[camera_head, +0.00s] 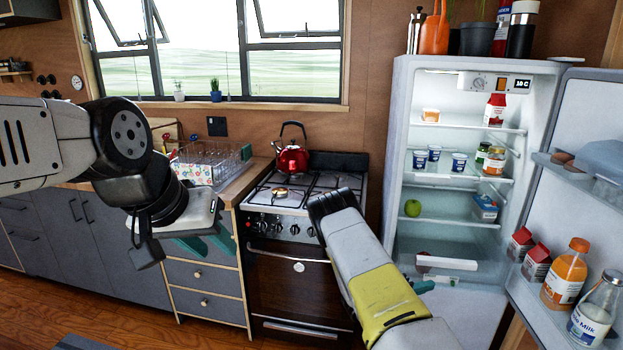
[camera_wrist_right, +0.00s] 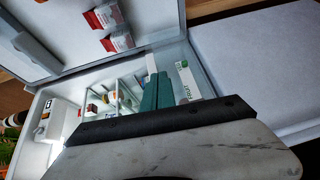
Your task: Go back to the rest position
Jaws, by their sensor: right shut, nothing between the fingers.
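My left gripper (camera_head: 207,244) hangs in front of the drawers at the left of the stove, its teal fingers pointing down. Whether its fingers are apart is unclear. My right arm reaches from the lower middle of the head view, bent in front of the stove. Only a teal fingertip of my right gripper (camera_head: 422,287) shows beside the yellow arm part, before the lower fridge. In the right wrist view, my right gripper (camera_wrist_right: 157,92) is shut and empty, facing the open fridge.
The fridge (camera_head: 402,130) stands open, its door (camera_head: 590,120) swung right with bottles and cartons on its shelves. A red kettle (camera_head: 292,158) sits on the stove (camera_head: 318,190). A dish rack (camera_head: 232,165) stands on the counter. Wooden floor (camera_head: 120,310) shows at the lower left.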

